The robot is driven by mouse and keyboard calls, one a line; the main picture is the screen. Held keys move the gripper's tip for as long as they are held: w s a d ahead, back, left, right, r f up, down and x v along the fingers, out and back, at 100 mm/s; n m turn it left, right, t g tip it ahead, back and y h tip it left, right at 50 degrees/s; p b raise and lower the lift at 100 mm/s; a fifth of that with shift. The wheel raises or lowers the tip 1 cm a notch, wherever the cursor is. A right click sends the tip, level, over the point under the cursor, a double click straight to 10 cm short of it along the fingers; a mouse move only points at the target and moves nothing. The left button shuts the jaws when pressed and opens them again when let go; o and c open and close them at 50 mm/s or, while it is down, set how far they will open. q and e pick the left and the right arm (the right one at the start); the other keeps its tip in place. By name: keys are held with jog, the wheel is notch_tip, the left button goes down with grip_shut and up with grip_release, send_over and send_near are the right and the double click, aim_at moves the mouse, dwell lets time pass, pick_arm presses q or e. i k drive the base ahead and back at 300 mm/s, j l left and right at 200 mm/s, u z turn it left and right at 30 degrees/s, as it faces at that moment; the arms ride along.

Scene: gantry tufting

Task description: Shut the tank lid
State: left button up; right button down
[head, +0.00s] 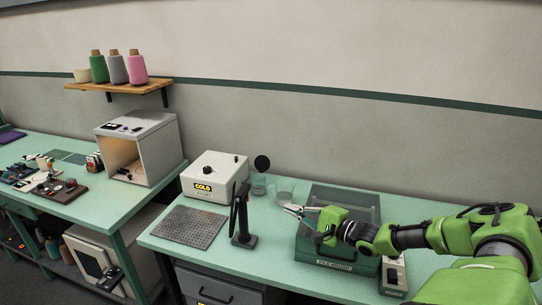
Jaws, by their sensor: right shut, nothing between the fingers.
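A dark green tank (340,257) with a label on its front stands on the right part of the mint-green bench. Its dark upper part (345,197) shows behind my arm; I cannot tell how far the lid is open. My right gripper (294,211), green with pale fingertips, reaches in from the right across the tank. Its fingertips point left, at the tank's left edge, shut and empty. My gripper and wrist hide the middle of the tank. My left gripper is not in view.
Clear glass vessels (285,189) stand close behind my fingertips. A black upright stand (243,220), a white box (214,174) and a perforated plate (190,226) are further left. A small pale box (393,274) stands right of the tank.

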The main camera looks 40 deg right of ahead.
aim_at(262, 164)
jog(key=i+l, duration=0.25)
jog(key=l, duration=0.2)
jog(key=i+l, duration=0.3)
jog(key=l, duration=0.15)
jog(key=i+l, duration=0.25)
jog(key=l, duration=0.15)
jog(key=i+l, duration=0.25)
jog(key=l, duration=0.2)
